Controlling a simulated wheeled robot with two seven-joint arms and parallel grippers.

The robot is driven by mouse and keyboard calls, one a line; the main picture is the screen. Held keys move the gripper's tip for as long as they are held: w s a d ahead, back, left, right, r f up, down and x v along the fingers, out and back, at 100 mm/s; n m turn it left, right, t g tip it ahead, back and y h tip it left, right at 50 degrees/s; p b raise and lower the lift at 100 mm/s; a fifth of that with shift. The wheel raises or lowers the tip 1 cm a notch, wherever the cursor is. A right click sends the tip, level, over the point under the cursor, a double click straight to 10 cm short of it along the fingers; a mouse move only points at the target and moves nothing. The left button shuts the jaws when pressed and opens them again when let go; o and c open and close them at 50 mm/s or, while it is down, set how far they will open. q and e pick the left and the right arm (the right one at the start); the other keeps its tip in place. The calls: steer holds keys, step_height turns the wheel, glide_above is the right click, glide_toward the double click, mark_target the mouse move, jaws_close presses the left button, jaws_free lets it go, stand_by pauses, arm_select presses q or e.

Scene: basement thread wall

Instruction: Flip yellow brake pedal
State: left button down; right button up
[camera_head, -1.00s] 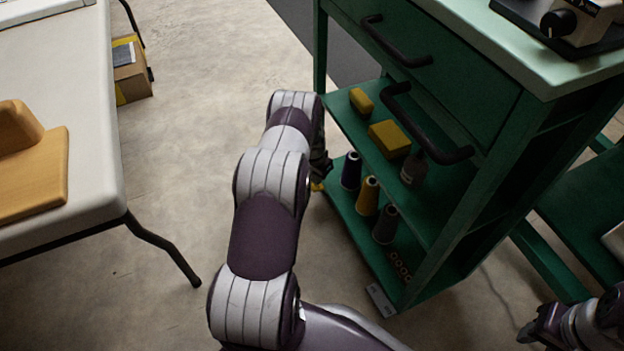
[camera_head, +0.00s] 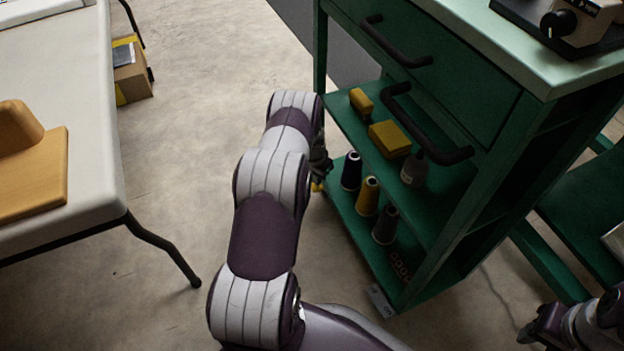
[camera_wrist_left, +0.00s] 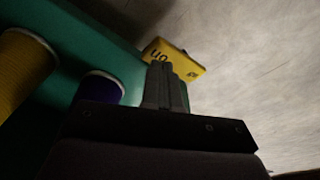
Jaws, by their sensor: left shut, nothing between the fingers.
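The yellow brake pedal (camera_wrist_left: 187,62) shows in the left wrist view beyond my fingertips, beside the green cart's lower shelf. It carries dark lettering that reads upside down. In the head view only a small yellow bit of it (camera_head: 317,187) shows by the shelf corner. My left gripper (camera_wrist_left: 165,80) is shut with nothing between its fingers. Its tips overlap the pedal's near edge in the picture; I cannot tell whether they touch. In the head view my left arm mostly hides this gripper (camera_head: 320,172). My right gripper (camera_head: 530,332) is at the lower right, its jaws unclear.
The green cart (camera_head: 445,255) holds thread cones, including a purple one (camera_head: 351,171) and a yellow one (camera_head: 367,196), close to my left gripper. Black drawer handles (camera_head: 430,150) stick out above. A white table (camera_head: 95,190) stands left. Floor between is clear.

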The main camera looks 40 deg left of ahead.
arm_select(q)
steer(key=shift+f+b, duration=0.85)
steer(key=shift+f, duration=0.25)
stand_by(0.8)
step_height(320, 180, up, 7)
steer(key=p, duration=0.6)
steer(key=shift+r, duration=0.15)
